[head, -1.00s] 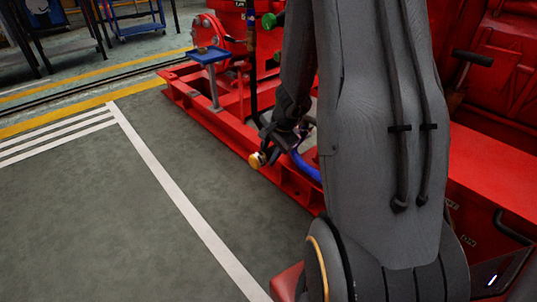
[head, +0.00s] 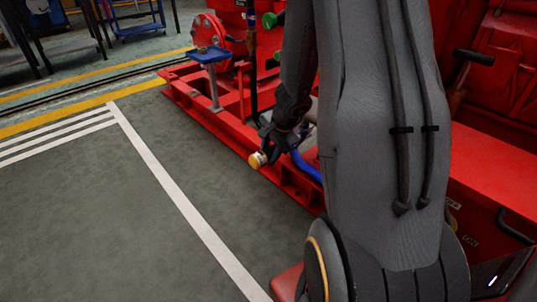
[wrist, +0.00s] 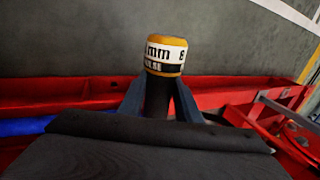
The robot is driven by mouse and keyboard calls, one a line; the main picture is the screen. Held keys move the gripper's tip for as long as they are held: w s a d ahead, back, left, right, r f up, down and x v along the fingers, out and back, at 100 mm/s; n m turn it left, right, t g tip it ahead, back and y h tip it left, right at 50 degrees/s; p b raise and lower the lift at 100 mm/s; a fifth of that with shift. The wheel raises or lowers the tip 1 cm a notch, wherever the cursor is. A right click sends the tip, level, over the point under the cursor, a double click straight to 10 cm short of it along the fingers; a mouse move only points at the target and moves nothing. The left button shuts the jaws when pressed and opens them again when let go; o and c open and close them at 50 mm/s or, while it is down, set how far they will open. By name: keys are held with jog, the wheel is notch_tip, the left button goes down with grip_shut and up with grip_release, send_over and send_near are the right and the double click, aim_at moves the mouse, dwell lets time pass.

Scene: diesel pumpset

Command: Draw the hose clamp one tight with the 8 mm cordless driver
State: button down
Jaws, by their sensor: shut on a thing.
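My gripper (head: 270,146) is shut on the 8 mm cordless driver (wrist: 166,55). In the head view the driver's yellow end (head: 257,160) points to the lower left, above the red base frame's edge. A blue hose (head: 305,166) shows just right of my gripper, and part of it shows at the left in the wrist view (wrist: 22,127). I cannot make out hose clamp one; my arm hides much of that area.
The red base frame (head: 205,122) runs diagonally beneath my gripper. A blue tray (head: 208,55) on a post stands at its far end, near green-knobbed parts (head: 268,20). Red machinery fills the right side. The grey floor (head: 90,215) at the left is clear.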

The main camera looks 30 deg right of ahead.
jog(key=shift+w+d+r, duration=0.1)
jog(key=shift+d, duration=0.25)
dwell(0.7)
jog(key=shift+a, duration=0.2)
dwell(0.9)
